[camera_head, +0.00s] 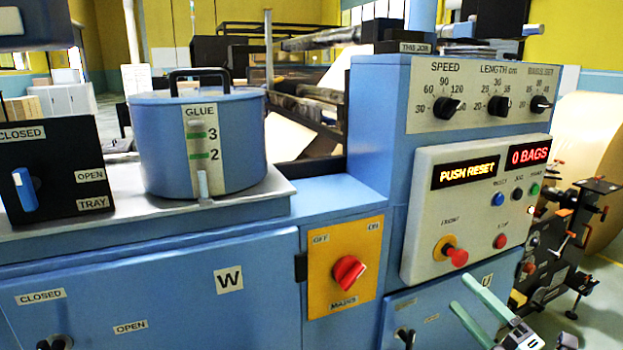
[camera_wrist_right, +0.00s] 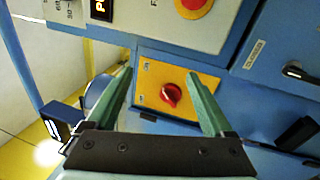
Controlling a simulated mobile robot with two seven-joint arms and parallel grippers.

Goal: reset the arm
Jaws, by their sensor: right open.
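My right gripper (camera_head: 463,292) is low at the right in the head view, its two green fingers apart and empty. It is in front of the blue lower door marked U. In the right wrist view my right gripper (camera_wrist_right: 160,76) frames the red mains knob (camera_wrist_right: 171,95) on its yellow plate, with nothing between the fingers. The mains knob (camera_head: 348,271) sits turned at a slant between the OFF and ON labels. The control panel (camera_head: 417,245) shows PUSH RESET and 0 BAGS, with a blue button (camera_head: 498,199) below. My left gripper is not in view.
A blue glue pot (camera_head: 160,140) stands on the cabinet top at left. A black box with a blue lever (camera_head: 25,188) is beside it. A red-tipped front knob (camera_head: 457,256) sticks out from the panel. A brown paper roll (camera_head: 590,130) is at far right.

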